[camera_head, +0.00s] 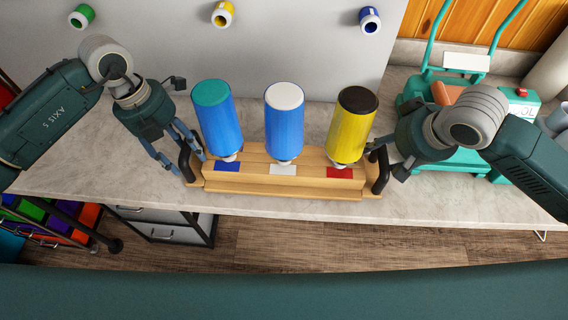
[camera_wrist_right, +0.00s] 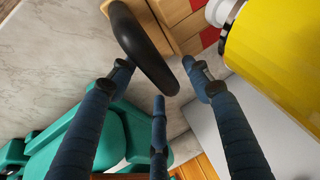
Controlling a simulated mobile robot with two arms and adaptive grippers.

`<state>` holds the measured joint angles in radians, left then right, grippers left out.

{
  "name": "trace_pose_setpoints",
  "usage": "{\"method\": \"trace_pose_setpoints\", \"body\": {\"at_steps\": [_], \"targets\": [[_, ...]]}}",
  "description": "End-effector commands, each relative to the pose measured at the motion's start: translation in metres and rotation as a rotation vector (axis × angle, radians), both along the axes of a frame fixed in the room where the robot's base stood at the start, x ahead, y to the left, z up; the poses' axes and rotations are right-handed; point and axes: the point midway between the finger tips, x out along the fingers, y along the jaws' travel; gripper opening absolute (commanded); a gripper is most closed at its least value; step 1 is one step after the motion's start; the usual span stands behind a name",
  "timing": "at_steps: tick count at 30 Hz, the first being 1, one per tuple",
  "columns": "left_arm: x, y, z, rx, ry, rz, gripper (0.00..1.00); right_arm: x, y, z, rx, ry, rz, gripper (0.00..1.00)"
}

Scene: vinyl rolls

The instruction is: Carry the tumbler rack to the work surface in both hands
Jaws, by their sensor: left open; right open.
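The wooden tumbler rack (camera_head: 240,183) stands on the light stone work surface (camera_head: 90,170), close to its front edge. It holds three tumblers: blue with a teal top (camera_head: 216,117), blue with a white top (camera_head: 284,122) and yellow with a dark top (camera_head: 351,124). A black handle stands at each end. My left gripper (camera_head: 188,163) is open beside the left handle (camera_head: 186,165). My right gripper (camera_wrist_right: 165,88) is open with its fingers around the right handle (camera_wrist_right: 140,45); in the head view its fingertips are partly hidden. I cannot tell whether either gripper touches its handle.
A teal machine (camera_head: 470,160) with a raised frame stands just right of the rack, behind my right arm. Coloured vinyl rolls (camera_head: 222,14) hang on the grey wall behind. Drawers (camera_head: 165,225) and coloured bins (camera_head: 60,222) are below at left. The surface left of the rack is clear.

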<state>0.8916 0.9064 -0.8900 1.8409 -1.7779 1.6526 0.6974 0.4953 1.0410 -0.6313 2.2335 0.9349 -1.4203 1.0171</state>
Motion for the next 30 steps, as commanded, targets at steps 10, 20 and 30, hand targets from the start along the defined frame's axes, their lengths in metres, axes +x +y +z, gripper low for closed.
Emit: {"method": "trace_pose_setpoints", "body": {"at_steps": [10, 20, 30], "targets": [[0.0001, -0.0002, -0.0017, 0.0, 0.0, 0.0, 0.42, 0.0005, 0.0006, -0.0015, 0.001, 0.0, 0.001, 0.41], [0.0008, -0.0024, -0.0009, -0.005, -0.004, 0.0, 0.0, -0.0006, 0.0027, -0.0015, 0.005, 0.002, 0.005, 0.0], [0.0026, -0.0048, 0.0043, -0.013, -0.01, -0.001, 0.0, 0.0003, 0.0057, 0.0032, 0.011, -0.005, 0.011, 0.0]]}}
